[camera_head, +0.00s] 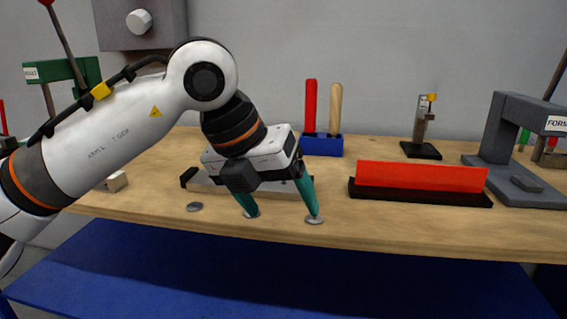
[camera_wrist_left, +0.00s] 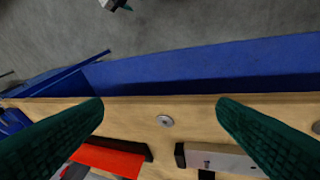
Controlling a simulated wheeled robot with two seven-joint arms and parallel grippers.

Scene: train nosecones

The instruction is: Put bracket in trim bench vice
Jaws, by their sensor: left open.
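My left gripper (camera_head: 282,214) is open, pointing down over the front of the bench, with nothing between its fingers. Both fingers show in the left wrist view (camera_wrist_left: 160,108). Small round grey metal pieces lie near the front edge: one by the right fingertip (camera_head: 314,219), one by the left fingertip (camera_head: 250,213), one farther left (camera_head: 195,207). A long grey bar with a black end (camera_head: 205,184) lies behind the gripper, partly hidden; it may be the vice. I cannot tell which thing is the bracket.
A red bar in a black base (camera_head: 420,178) lies right of the gripper. Behind stand a blue holder with red and wooden handles (camera_head: 322,146), a small upright device (camera_head: 422,150) and a grey press (camera_head: 510,150) at right. A blue shelf (camera_head: 250,270) is below the bench.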

